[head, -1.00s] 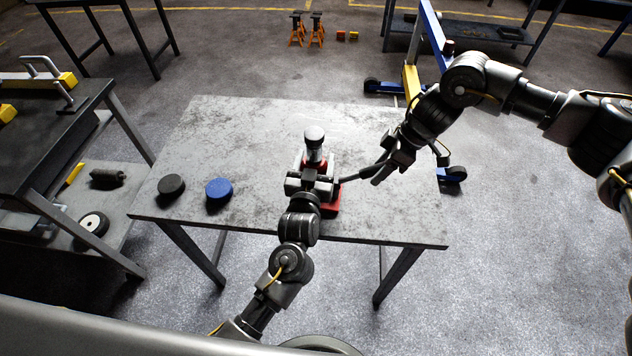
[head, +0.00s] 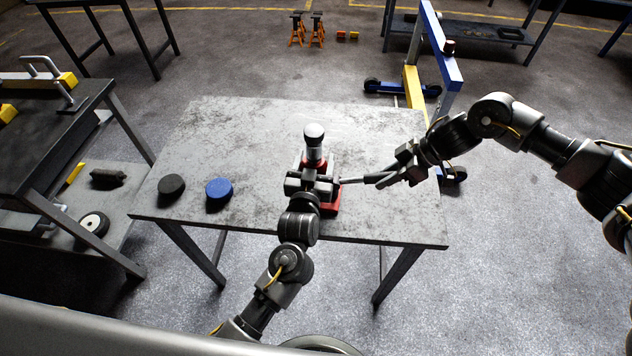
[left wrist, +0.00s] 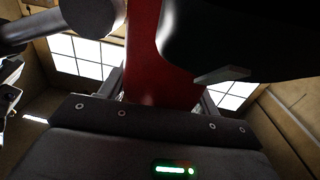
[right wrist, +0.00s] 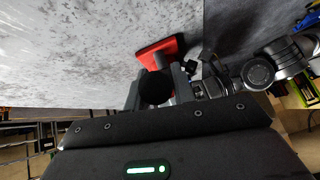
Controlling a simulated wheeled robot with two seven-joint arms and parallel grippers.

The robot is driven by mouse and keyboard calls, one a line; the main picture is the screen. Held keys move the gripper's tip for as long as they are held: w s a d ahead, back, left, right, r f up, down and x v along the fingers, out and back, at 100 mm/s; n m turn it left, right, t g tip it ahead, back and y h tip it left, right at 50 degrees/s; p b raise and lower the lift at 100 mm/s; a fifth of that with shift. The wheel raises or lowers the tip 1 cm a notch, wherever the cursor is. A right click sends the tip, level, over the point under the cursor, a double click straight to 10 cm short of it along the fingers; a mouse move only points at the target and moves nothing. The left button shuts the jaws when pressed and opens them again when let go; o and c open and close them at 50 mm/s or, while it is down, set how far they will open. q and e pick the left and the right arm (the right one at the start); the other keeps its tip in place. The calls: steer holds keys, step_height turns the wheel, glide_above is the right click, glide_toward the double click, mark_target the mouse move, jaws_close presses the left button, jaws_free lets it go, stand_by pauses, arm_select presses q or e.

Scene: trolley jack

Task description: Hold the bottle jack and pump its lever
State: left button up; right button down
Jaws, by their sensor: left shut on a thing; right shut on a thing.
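The jack's red body fills the middle of the left wrist view (left wrist: 150,60). The lever (head: 355,181) sticks out to the right, close to level. My right gripper (head: 389,177) is shut on its outer end. In the right wrist view, the lever's dark round end (right wrist: 155,88) sits between the fingers, with the red base (right wrist: 160,50) beyond.
A black disc (head: 171,187) and a blue disc (head: 218,189) lie on the table left of the jack. A blue and yellow hoist (head: 440,70) stands behind the table's right side. A workbench (head: 50,140) is at the left.

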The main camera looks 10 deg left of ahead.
mark_target(375, 176)
steer(key=shift+d+f+y, duration=0.25)
steer(key=shift+f+y, duration=0.45)
steer(key=shift+f, duration=0.1)
steer(key=r+h, duration=0.1)
steer(key=a+r+h, duration=0.1)
steer(key=r+h, duration=0.1)
steer(key=shift+a+r, duration=0.25)
steer(key=shift+a, duration=0.1)
steer(key=shift+a+r+h, duration=0.25)
steer(key=shift+r+h, duration=0.15)
steer(key=shift+h, duration=0.1)
steer(key=c, duration=1.2)
jaws_free()
steer(key=shift+o, duration=0.2)
steer(key=shift+r, duration=0.1)
